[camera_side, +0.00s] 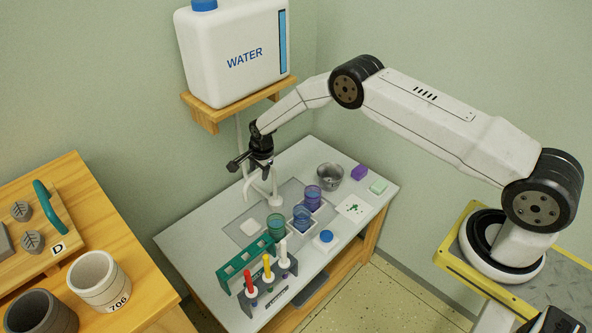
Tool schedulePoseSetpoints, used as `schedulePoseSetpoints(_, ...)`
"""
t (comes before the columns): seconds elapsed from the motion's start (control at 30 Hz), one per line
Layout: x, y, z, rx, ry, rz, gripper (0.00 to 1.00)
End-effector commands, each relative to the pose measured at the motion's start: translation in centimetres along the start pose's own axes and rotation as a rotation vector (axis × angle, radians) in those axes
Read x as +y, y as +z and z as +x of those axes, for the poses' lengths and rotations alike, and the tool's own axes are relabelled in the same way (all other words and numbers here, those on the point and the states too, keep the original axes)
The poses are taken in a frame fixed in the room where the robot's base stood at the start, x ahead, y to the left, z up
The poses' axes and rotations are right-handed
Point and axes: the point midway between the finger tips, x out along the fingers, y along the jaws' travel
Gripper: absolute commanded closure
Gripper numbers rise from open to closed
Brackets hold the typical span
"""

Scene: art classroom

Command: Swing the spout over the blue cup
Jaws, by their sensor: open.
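The white spout (275,188) stands on the grey-white table, with a thin arm that bends to the left and down over a pale square pad. My gripper (265,174) is open, pointing down at the top of the spout; whether it touches the spout cannot be told. The blue cup (301,218) is translucent and stands right of and nearer than the spout's base. The spout's outlet is not over the blue cup.

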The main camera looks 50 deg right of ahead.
Motion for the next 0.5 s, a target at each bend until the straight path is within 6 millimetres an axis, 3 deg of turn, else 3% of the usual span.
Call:
schedulePoseSetpoints(0.27, 0.03, 0.00, 0.11, 0.000, 0.001, 0.000, 0.42)
schedulePoseSetpoints(0.3, 0.03, 0.00, 0.11, 0.000, 0.001, 0.000, 0.48)
schedulePoseSetpoints(0.47, 0.02, 0.00, 0.09, 0.000, 0.000, 0.000, 0.99)
schedulePoseSetpoints(0.5, 0.02, 0.00, 0.09, 0.000, 0.000, 0.000, 1.00)
